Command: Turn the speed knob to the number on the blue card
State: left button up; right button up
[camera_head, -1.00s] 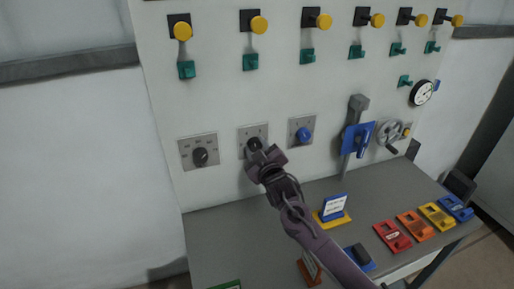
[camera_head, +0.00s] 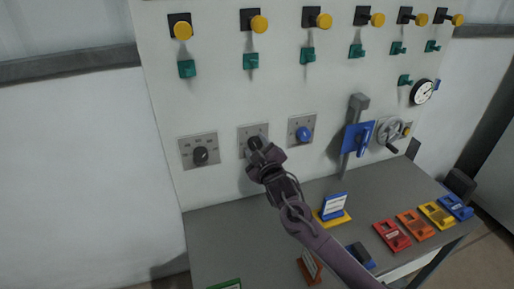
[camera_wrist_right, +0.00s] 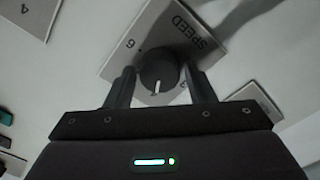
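The black speed knob (camera_head: 255,143) sits on a grey plate on the upright panel, between two other knobs. In the right wrist view the knob (camera_wrist_right: 158,72) has a white mark pointing down in the picture, and its plate reads SPEED. My right gripper (camera_head: 264,156) is at this knob, one finger on each side. I cannot tell whether the fingers press on it. A blue-framed card (camera_head: 335,204) stands on a yellow base on the table; its writing is too small to read. My left gripper is out of view.
A black knob (camera_head: 200,155) and a blue knob (camera_head: 304,134) flank the speed knob. A blue lever (camera_head: 358,138), a handwheel (camera_head: 390,131) and a gauge (camera_head: 422,92) are to the right. Coloured blocks, including a red one (camera_head: 392,236), lie on the grey table (camera_head: 230,240).

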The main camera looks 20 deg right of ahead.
jog(key=shift+o, duration=0.9)
jog(key=shift+s+f, duration=0.1)
jog(key=shift+s, duration=0.1)
jog(key=s+b, duration=0.2)
jog(key=s, duration=0.5)
jog(key=shift+s+d, duration=0.15)
jog(key=shift+s, duration=0.1)
